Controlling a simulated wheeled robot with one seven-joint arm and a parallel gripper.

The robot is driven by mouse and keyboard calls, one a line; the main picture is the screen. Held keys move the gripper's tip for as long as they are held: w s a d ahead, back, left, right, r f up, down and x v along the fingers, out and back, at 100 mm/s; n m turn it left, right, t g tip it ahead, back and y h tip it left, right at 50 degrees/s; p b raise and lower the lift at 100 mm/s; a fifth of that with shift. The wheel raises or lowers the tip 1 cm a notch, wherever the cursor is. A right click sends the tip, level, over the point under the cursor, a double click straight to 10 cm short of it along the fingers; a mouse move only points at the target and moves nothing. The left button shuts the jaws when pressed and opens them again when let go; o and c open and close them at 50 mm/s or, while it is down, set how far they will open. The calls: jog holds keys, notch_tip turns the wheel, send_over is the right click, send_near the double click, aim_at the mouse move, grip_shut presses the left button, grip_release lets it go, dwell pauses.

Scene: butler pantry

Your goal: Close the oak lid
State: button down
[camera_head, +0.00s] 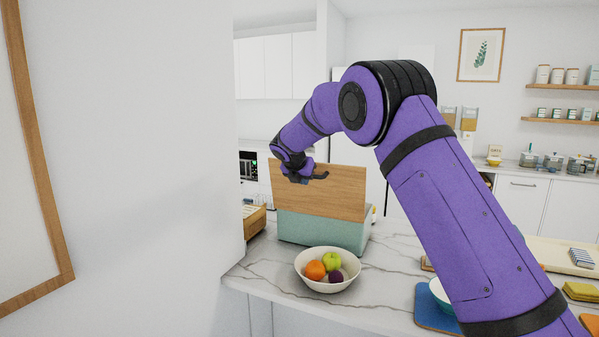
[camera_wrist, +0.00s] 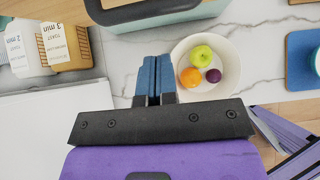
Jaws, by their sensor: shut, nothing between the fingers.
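The oak lid (camera_head: 340,195) stands raised, nearly upright, on the teal box (camera_head: 320,230) on the marble counter. My gripper (camera_head: 318,177) is in front of the upper left part of the lid in the head view. I cannot tell whether it touches the lid. In the wrist view my gripper's blue fingers (camera_wrist: 153,76) are together with nothing between them. The teal box (camera_wrist: 182,15) shows beyond them at the top edge, with a dark rounded band along it. The lid is not clearly seen there.
A white bowl (camera_head: 327,285) with fruit stands in front of the box. A wooden rack (camera_wrist: 65,45) with labelled packets is left of the box. A blue board (camera_head: 428,308) lies to the right. A white wall (camera_head: 130,160) closes off the left.

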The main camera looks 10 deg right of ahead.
jog(key=shift+w+d+r, duration=0.1)
jog(key=shift+w+d, duration=1)
jog(key=shift+w, duration=0.25)
jog(key=shift+r, duration=0.1)
